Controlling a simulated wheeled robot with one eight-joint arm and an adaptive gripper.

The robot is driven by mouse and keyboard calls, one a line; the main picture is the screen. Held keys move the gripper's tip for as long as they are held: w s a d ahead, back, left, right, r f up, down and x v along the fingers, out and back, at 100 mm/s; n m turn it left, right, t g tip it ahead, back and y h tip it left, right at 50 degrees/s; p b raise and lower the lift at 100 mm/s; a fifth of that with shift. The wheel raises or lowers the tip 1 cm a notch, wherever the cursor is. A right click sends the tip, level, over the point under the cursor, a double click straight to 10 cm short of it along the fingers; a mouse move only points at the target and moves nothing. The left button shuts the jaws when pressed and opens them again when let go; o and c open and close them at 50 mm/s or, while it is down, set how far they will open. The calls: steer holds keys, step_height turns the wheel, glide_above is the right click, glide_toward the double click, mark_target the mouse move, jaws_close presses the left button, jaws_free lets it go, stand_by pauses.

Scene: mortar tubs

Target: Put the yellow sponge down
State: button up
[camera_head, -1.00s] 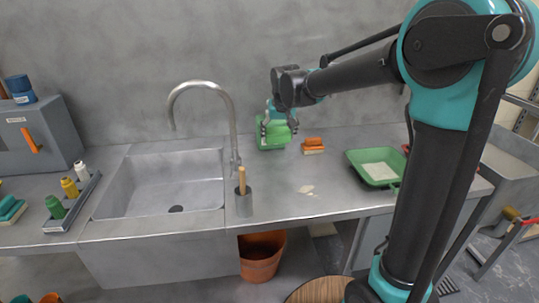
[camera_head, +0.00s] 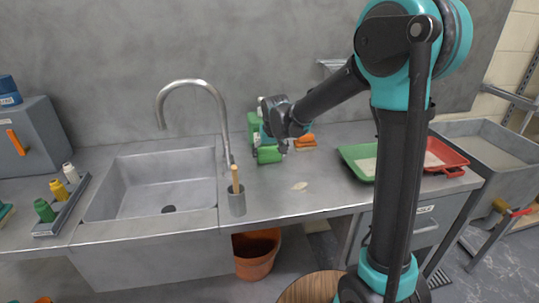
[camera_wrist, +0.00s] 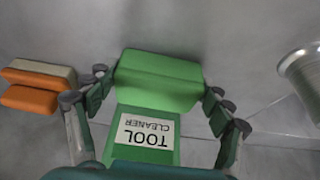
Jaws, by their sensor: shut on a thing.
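No plainly yellow sponge shows. An orange block with a cream layer (camera_head: 305,141) lies on the counter just right of my gripper. It also shows at the left of the wrist view (camera_wrist: 34,88).
A sink (camera_head: 150,185) with a curved tap (camera_head: 222,125) and a grey pot holding a wooden handle (camera_head: 237,203) are to the left. A green tray (camera_head: 357,165) and a red tray (camera_head: 440,157) are to the right. Counter in front is mostly clear.

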steer(key=shift+f, duration=0.1)
steer(key=o, duration=1.2)
steer(key=v, duration=1.2)
steer(key=shift+s, duration=0.1)
